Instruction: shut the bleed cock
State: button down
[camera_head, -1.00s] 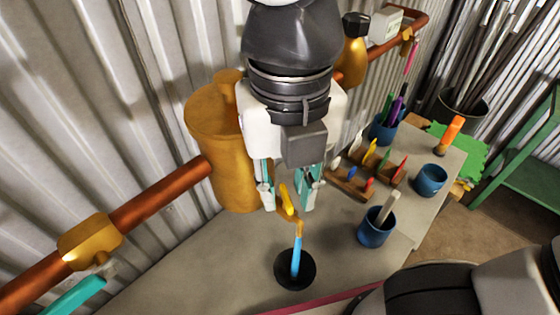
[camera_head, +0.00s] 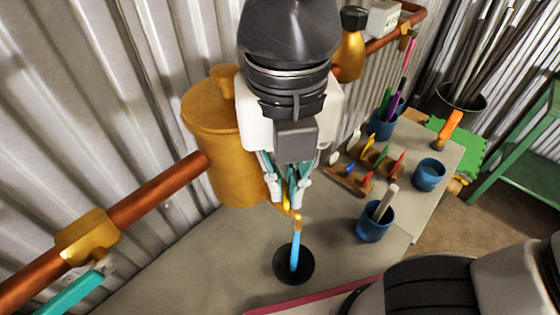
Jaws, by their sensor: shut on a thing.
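The bleed cock shows as a yellow lever (camera_head: 286,190) above a small brass spout (camera_head: 297,221), in front of the large brass vessel (camera_head: 225,165). My gripper (camera_head: 286,201) points down with its fingers closed on the lever from both sides. The fingers hide part of the lever and the cock's body. A light blue stream (camera_head: 295,252) runs from the spout down into a black bowl (camera_head: 309,268) on the bench.
A copper pipe (camera_head: 155,196) with a brass valve (camera_head: 88,236) and turquoise handle (camera_head: 70,293) lies left. Right are blue cups (camera_head: 372,228) (camera_head: 430,174), a wooden rack (camera_head: 348,182) of coloured pieces and an orange-handled tool (camera_head: 450,124). The bench front left is clear.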

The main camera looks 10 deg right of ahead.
aim_at(285, 189)
jog(key=shift+m, duration=2.1)
jog(key=c, duration=1.8)
grip_release()
jog(key=shift+o, duration=0.2)
notch_tip(285, 189, up, 12)
